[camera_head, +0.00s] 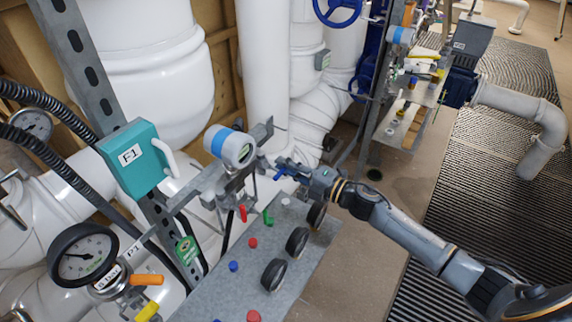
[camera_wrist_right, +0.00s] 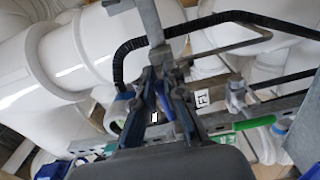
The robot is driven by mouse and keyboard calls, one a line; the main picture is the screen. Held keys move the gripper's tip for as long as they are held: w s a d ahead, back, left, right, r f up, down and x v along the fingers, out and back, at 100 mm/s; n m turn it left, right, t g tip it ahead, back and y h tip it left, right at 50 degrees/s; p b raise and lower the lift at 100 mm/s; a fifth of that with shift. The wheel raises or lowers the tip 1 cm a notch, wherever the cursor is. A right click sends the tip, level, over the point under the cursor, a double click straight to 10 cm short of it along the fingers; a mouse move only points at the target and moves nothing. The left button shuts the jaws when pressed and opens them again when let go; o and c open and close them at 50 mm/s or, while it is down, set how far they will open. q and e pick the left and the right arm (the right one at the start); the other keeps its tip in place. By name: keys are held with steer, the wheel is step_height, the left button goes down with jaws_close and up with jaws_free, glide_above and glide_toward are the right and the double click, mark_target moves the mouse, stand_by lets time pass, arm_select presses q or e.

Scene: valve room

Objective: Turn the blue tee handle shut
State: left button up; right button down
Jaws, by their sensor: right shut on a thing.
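The blue tee handle (camera_head: 261,175) is on the metal bracket beside the round grey gauge with a blue band. My right gripper (camera_head: 282,167) reaches in from the right and is shut on the handle. In the right wrist view a blue piece of the handle (camera_wrist_right: 165,105) shows between the dark fingers of my right gripper (camera_wrist_right: 166,88). The fingers hide much of the handle, so its exact angle is hard to tell. My left gripper is not in view.
The blue-banded gauge (camera_head: 232,148) is close left of the gripper. A red lever (camera_head: 243,213) and a green lever (camera_head: 267,217) hang just below. A grey panel (camera_head: 215,290) with black knobs and coloured buttons lies beneath. White pipes (camera_head: 265,70) stand behind.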

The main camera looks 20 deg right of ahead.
stand_by(0.4)
steer(key=c, duration=1.4)
jaws_free()
steer(key=shift+s+d+f, duration=0.1)
steer(key=shift+s+d, duration=0.1)
steer(key=shift+s, duration=0.05)
steer(key=v, duration=1.1)
steer(key=shift+s+d, duration=0.15)
steer(key=shift+d, duration=0.05)
